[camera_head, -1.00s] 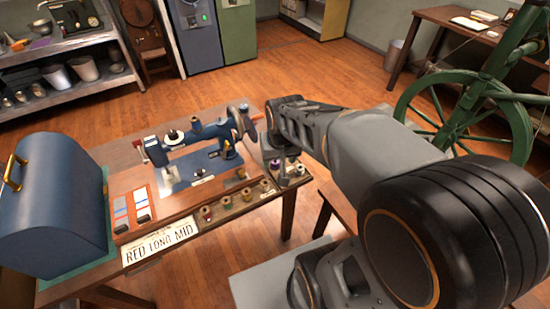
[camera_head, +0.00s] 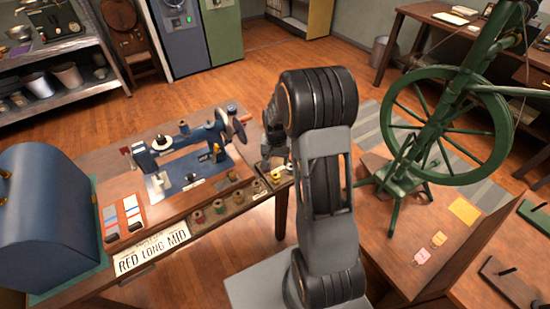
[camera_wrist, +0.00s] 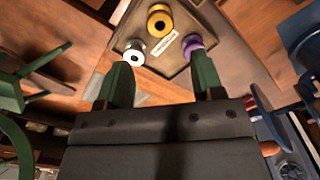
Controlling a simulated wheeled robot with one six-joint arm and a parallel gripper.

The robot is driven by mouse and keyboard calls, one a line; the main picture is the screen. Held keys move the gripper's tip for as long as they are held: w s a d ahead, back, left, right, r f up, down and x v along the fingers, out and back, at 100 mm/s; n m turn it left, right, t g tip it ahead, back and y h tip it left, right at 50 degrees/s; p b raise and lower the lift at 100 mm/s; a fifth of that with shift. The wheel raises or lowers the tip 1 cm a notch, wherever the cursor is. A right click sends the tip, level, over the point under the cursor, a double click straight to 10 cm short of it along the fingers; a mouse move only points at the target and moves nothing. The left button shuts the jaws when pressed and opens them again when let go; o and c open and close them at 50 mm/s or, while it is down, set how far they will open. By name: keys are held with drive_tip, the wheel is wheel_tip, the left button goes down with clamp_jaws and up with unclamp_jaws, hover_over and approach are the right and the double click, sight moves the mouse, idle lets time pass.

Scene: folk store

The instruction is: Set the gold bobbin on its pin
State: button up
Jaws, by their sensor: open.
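The gold bobbin (camera_wrist: 160,20) sits in a small brown tray (camera_wrist: 172,68) in the wrist view, beyond my fingertips. A white bobbin (camera_wrist: 133,53) and a purple bobbin (camera_wrist: 193,45) are in the same tray, around a small label. In the head view the gold bobbin (camera_head: 276,175) is small, at the right end of the bobbin row. My gripper (camera_wrist: 161,72) is open and empty, its two green fingers apart, pointing toward the tray. In the head view my arm partly hides the gripper. The blue sewing machine (camera_head: 190,150) stands left of it. I cannot tell which pin is the bobbin's.
A blue domed case (camera_head: 45,225) stands at the left. A green spinning wheel (camera_head: 440,130) stands right of my arm.

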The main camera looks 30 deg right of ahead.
sight(276, 173)
drive_tip(key=shift+f+b, duration=3.15)
drive_tip(key=shift+f, duration=1.35)
drive_tip(key=shift+c, duration=0.2)
drive_tip(key=c, duration=0.5)
drive_tip(key=shift+r, duration=0.15)
drive_tip(key=shift+r+p, duration=1.85)
drive_tip(key=shift+r, duration=0.6)
drive_tip(key=shift+f, duration=0.1)
